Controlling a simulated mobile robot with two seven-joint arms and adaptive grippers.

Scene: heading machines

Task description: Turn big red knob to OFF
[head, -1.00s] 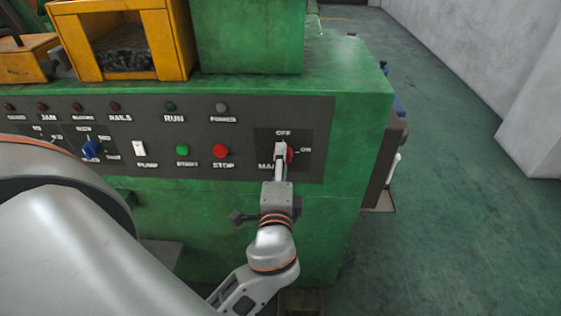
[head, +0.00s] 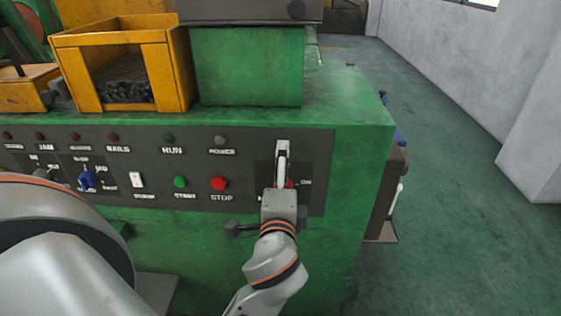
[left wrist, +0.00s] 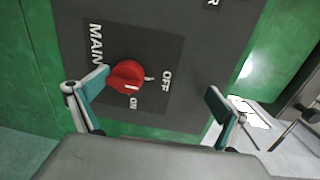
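The big red knob (left wrist: 128,77) is on a dark plate marked MAIN, OFF and ON in the left wrist view. A pale mark on its face lies on the ON label's side. In the head view only a red sliver of the knob (head: 290,183) shows beside my left gripper (head: 283,148), which hides the OFF label. In the left wrist view my left gripper (left wrist: 156,82) is open, with its fingers spread on either side of the knob. The knob is nearer the left-hand finger; I cannot tell whether they touch. My right gripper is not in view.
The green machine's panel also has a red stop button (head: 218,183), a green start button (head: 180,182), a white pump switch (head: 137,180) and a blue knob (head: 87,180). A yellow bin (head: 125,65) stands on top. Floor (head: 450,190) at the right is clear.

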